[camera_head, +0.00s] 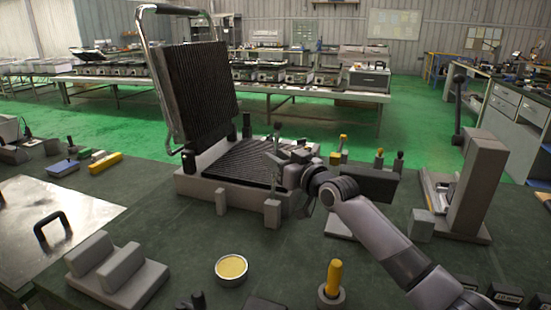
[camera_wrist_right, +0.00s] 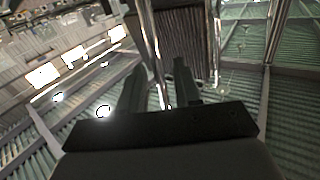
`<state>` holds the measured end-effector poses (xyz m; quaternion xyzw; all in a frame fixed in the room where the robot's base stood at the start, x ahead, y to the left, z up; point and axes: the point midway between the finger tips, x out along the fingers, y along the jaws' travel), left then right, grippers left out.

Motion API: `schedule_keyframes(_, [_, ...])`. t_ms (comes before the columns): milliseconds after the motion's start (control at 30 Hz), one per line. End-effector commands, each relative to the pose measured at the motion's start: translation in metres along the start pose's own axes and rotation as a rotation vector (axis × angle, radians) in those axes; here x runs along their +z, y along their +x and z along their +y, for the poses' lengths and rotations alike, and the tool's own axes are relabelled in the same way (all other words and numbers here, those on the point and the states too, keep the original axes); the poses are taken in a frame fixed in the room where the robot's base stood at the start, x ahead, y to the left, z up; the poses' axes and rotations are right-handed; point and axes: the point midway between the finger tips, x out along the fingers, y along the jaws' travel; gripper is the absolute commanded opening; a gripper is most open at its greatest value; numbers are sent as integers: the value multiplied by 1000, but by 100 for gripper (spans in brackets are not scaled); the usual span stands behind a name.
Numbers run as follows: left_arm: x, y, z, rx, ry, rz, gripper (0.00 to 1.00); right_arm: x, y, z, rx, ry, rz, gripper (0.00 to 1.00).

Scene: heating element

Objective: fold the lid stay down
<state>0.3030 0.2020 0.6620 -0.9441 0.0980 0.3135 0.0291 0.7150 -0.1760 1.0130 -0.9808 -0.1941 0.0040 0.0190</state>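The contact grill (camera_head: 205,185) stands on the dark bench with its ribbed lid (camera_head: 193,90) raised and leaning back. A silver tubular handle (camera_head: 155,75) runs along the lid's left side and top. The ribbed lower plate (camera_head: 250,160) is exposed. I cannot pick out the lid stay with certainty; a short dark post (camera_head: 246,125) stands by the lid's lower right edge. My right gripper (camera_head: 277,153) is over the right part of the grill base. In the wrist view its two fingers (camera_wrist_right: 160,75) are apart, with the ribbed plate (camera_wrist_right: 195,35) beyond them. My left gripper is out of view.
A round yellow-filled tin (camera_head: 231,268), a grey stepped block (camera_head: 115,268) and a yellow-handled tool (camera_head: 334,280) are in front. A grey upright stand (camera_head: 478,185) is at right. A metal plate (camera_head: 45,215) with a black handle lies left. Bench between is partly clear.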

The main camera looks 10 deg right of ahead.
Motion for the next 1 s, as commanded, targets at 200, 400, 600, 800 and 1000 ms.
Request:
schedule_keyframes(200, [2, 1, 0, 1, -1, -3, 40, 0, 11, 0, 0, -1, 1, 33])
schedule_keyframes(400, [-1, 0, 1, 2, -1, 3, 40, 0, 12, 0, 1, 0, 0, 33])
schedule_keyframes(600, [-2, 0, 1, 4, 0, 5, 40, 0, 12, 0, 1, 0, 1, 14])
schedule_keyframes(800, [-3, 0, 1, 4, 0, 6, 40, 0, 12, 0, 1, 0, 0, 0])
schedule_keyframes(1000, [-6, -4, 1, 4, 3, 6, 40, -3, 15, -2, 1, -14, -19, 0])
